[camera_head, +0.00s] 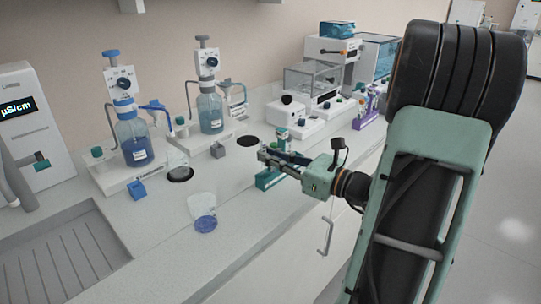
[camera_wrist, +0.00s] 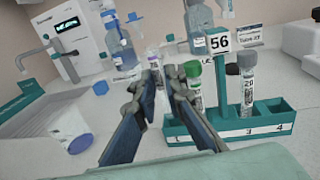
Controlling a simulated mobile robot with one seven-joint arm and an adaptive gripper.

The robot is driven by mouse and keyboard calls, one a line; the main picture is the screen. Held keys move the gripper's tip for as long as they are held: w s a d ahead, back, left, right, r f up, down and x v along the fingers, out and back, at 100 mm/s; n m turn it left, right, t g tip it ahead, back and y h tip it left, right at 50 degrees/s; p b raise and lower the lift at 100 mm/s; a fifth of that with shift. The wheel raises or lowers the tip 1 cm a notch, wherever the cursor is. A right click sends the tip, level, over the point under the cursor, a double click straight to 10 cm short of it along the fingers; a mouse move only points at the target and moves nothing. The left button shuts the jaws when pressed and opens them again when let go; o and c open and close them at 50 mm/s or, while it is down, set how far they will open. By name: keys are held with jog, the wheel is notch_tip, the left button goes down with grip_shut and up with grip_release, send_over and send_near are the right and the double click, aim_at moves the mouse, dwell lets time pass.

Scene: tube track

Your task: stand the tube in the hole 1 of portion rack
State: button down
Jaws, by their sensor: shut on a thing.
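My gripper (camera_wrist: 164,78) points away from the wrist camera, its fingers close together at the tips. A slim tube with a purple cap (camera_wrist: 152,56) shows at the fingertips, its lower part hidden by the fingers; I take it as the held one. The teal portion rack (camera_wrist: 264,129) lies just right of and below the fingers, with numbers on its front. A green-capped tube (camera_wrist: 194,72) and a grey-capped tube (camera_wrist: 246,82) stand in it. Hole 4 looks empty; hole 1 is partly hidden by a finger. In the head view my gripper (camera_head: 268,156) is over the rack (camera_head: 267,181).
Blue-liquid bottles (camera_head: 135,140) stand on white bases behind. A beaker (camera_head: 203,213) with blue content stands on the bench toward the front. A sink (camera_head: 70,255) is at left. The bench's front edge runs close below the rack.

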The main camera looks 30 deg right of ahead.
jog(key=shift+f, duration=0.3)
dwell(0.4)
jog(key=shift+f+b, duration=0.35)
jog(key=shift+f, duration=0.15)
jog(key=shift+f, duration=0.2)
jog(key=shift+f+b, duration=0.4)
jog(key=shift+f, duration=0.05)
dwell(0.3)
jog(key=c, duration=1.9)
grip_release()
